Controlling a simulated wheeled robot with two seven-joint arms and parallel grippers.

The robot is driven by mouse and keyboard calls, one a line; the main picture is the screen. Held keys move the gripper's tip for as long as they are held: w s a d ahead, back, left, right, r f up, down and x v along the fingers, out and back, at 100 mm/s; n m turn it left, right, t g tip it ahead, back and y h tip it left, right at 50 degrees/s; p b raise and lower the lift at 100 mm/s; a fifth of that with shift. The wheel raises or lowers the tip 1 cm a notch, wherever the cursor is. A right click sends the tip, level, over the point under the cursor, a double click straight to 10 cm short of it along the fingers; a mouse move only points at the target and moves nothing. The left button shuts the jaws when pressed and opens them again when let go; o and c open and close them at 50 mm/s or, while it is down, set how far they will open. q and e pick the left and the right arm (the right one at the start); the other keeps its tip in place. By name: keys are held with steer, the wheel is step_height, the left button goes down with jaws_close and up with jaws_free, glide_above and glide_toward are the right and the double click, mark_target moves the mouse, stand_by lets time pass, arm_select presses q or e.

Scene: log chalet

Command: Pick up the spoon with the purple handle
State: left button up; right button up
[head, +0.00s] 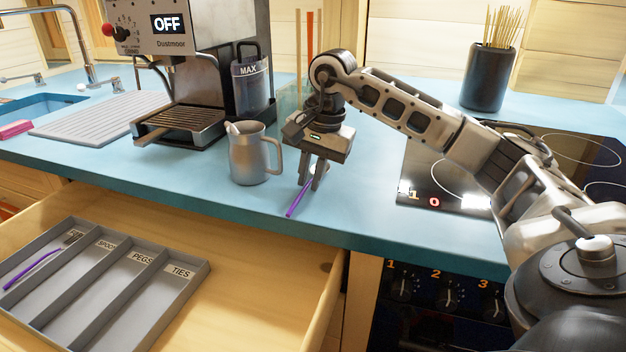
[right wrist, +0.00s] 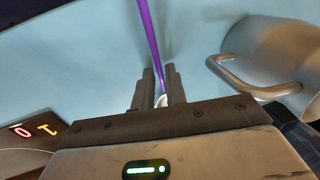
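The spoon with the purple handle (head: 295,203) lies on the blue counter near its front edge, right of the steel jug. My right gripper (head: 312,184) points down over its far end. In the right wrist view the purple handle (right wrist: 148,35) runs away from between the two fingers (right wrist: 160,78), and a pale end shows between them. A narrow gap shows beside the spoon, so the fingers look open and astride it. The spoon's head is largely hidden by the gripper. My left gripper is not in view.
The steel jug (head: 250,153) stands close left of the gripper, handle towards it. A coffee machine (head: 190,85) stands behind. The cooktop (head: 425,180) is at right. Below, the open drawer (head: 265,290) holds a grey divided tray (head: 187,290) with another purple utensil (head: 32,268) in its left compartment.

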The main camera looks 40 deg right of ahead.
jaws_close()
steer(key=shift+r, duration=0.15)
